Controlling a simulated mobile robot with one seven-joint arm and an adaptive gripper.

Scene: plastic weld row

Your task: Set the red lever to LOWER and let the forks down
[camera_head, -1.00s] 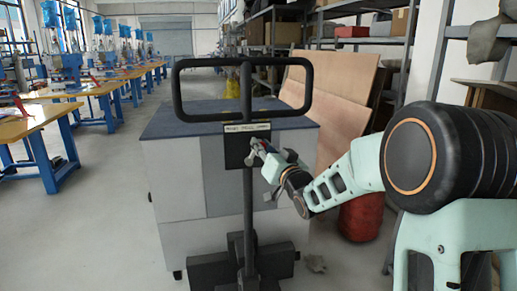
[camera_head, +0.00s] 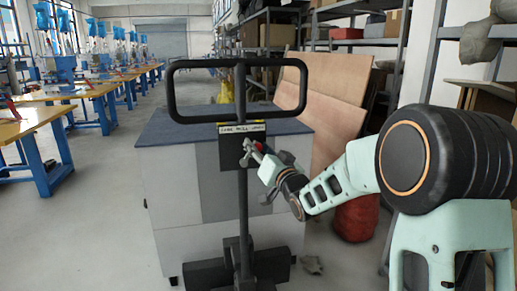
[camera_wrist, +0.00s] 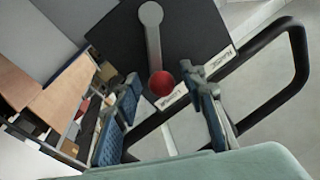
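The lever is a grey arm (camera_wrist: 153,40) with a red ball knob (camera_wrist: 161,84), on a black plate (camera_wrist: 105,38) in the wrist view. In the head view the red knob (camera_head: 257,146) is small, in front of the black plate on the upright column. My gripper (camera_wrist: 161,82) is open, one finger on each side of the knob, with visible gaps. The gripper (camera_head: 252,153) also shows at the plate in the head view. A white label strip (camera_head: 242,127) tops the plate; its words are too small to read surely. The forks cannot be made out.
A black loop handle (camera_head: 290,108) frames the column (camera_head: 243,205) above the plate. A grey cabinet (camera_head: 175,190) stands right behind. A red sack (camera_head: 356,218) and shelves are to the right. Workbenches (camera_head: 30,118) line the left; the floor between is clear.

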